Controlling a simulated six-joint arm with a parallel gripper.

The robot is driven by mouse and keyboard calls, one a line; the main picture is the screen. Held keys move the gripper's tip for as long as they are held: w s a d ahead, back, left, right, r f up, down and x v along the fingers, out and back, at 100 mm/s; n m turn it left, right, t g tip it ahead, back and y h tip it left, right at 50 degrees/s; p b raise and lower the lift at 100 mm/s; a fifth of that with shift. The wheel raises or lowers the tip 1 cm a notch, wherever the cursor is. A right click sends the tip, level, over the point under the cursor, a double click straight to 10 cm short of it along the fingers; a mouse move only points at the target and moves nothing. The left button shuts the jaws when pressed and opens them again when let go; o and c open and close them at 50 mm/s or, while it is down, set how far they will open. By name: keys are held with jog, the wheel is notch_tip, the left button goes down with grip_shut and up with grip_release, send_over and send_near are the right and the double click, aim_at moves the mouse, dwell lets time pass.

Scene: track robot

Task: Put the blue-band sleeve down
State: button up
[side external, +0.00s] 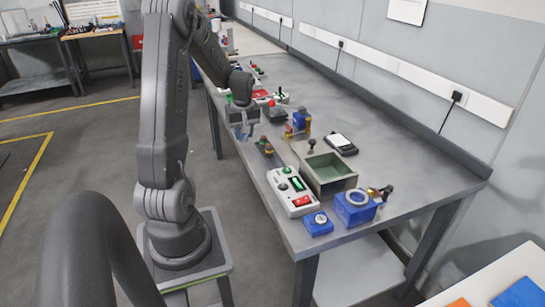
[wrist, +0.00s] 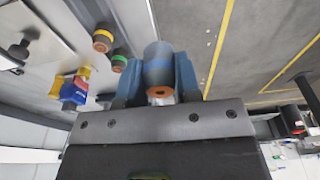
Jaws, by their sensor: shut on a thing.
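My gripper (side external: 245,130) is beside the bench's left edge in the side view, above the bench top. In the wrist view, my gripper (wrist: 157,78) is shut on the blue-band sleeve (wrist: 158,64), a grey cylinder with a blue band and a copper-coloured end facing the camera. The sleeve shows against the floor in the wrist view; a gap beneath it cannot be judged. In the side view I cannot make the sleeve out between the jaws. Two similar sleeves, one with a yellow band (wrist: 103,38) and one with a green band (wrist: 118,63), stand just left of it.
A blue and yellow fixture (side external: 300,122) stands right of my gripper. Nearer the front are a green-lined bin (side external: 328,172), a control box (side external: 291,191), blue blocks (side external: 356,207) and a dark scale-like device (side external: 341,144). The bench's back right is clear.

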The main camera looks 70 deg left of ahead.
send_over(275, 164)
jog(key=f, duration=0.6)
jog(key=shift+s+d, duration=0.1)
jog(key=shift+d, duration=0.2)
jog(key=shift+f, duration=2)
jog(key=shift+f, duration=0.2)
jog(key=o, duration=0.9)
jog(key=shift+o, duration=0.3)
notch_tip(275, 164, up, 12)
jog(key=d, duration=0.1)
jog(key=shift+d, duration=0.35)
jog(key=d+r+m+t, duration=0.1)
jog(key=d+r+m, duration=0.3)
jog(key=d+r, duration=0.45)
jog(key=s+d+r+m+t, duration=0.1)
jog(key=s+d+m, duration=0.3)
jog(key=d, duration=0.4)
jog(key=s+d+r+m+t+h, duration=0.1)
jog(key=s+d+r+m+t, duration=0.1)
jog(key=d, duration=0.6)
jog(key=s+d+r+m+t, duration=0.1)
jog(key=s+d+r+m, duration=0.2)
jog(key=s+d+m, duration=0.4)
jog(key=shift+d+m+t+h, duration=0.3)
jog(key=shift+d+m+h, duration=0.1)
jog(key=shift+d+m, duration=0.15)
